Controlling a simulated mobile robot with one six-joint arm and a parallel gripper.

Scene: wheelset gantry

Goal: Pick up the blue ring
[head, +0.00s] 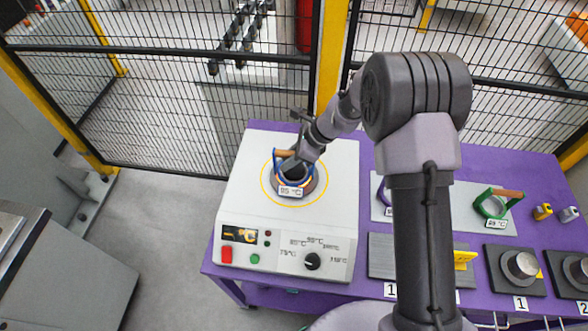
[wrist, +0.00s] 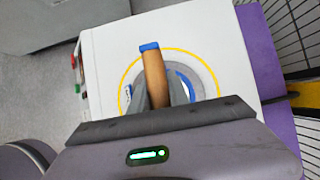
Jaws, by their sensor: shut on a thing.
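The blue ring (head: 275,168) sits at the round heating spot on top of the white heater (head: 243,190), inside a yellow circle. It has a wooden handle and a small temperature label at its front. My gripper (head: 297,156) reaches down from the right and is shut on the handle. In the wrist view the wooden handle (wrist: 154,76) shows between the jaws, with a blue end (wrist: 149,46). The gripper body hides the near part of the ring. I cannot tell whether the ring is lifted off the heater.
The heater front has a display, buttons and a dial (head: 312,261). On the purple table (head: 545,170), a green ring (head: 497,205) lies on a pale plate, near numbered dark blocks (head: 517,283) with metal cylinders. My arm hides the table's middle. A mesh fence (head: 165,100) stands behind.

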